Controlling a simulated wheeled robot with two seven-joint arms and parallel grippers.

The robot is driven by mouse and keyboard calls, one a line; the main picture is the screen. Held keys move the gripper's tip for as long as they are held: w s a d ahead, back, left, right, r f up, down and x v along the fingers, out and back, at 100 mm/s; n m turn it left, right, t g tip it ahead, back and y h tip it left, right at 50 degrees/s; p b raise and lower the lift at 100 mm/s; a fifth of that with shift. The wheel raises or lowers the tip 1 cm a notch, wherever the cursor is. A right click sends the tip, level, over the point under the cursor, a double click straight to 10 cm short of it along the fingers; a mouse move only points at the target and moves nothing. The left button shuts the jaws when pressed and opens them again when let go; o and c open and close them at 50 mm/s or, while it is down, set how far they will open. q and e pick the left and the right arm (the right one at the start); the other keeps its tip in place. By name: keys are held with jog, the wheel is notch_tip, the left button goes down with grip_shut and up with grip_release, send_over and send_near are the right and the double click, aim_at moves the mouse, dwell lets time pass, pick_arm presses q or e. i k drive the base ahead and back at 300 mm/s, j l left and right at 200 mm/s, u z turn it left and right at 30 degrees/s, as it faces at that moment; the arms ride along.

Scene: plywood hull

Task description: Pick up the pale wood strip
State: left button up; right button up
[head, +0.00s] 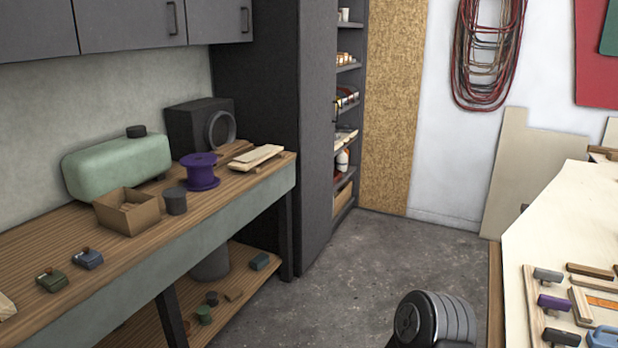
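Pale wood strips (255,157) lie stacked near the far right end of the left workbench, beside a purple spool. Another long pale strip (534,300) lies on the right-hand pale table, with small blocks along it. A pale wood end (6,306) also shows at the left picture edge, mostly cut off. I cannot tell which of these is the strip named. Neither of my grippers is in view; only a dark rounded arm part shows at the bottom.
The workbench (235,211) holds a green tank (117,167), cardboard box (128,212), purple spool (200,172) and dark cylinder (175,200). The pale table (548,230) carries clamps and wood pieces. Grey floor (375,258) between them is open. A dark cabinet (270,110) stands behind.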

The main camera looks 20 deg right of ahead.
aim_at(590, 282)
jog(key=i+l+z, duration=0.25)
jog(key=i+z, duration=0.15)
jog(key=i, duration=0.8)
jog(key=i+j+z, duration=0.1)
jog(key=i+z, duration=0.35)
jog(key=i, duration=0.7)
jog(key=i+u, duration=0.25)
jog(key=i, duration=0.5)
jog(key=i+u, duration=0.25)
jog(key=i, duration=0.45)
jog(key=z, duration=5.3)
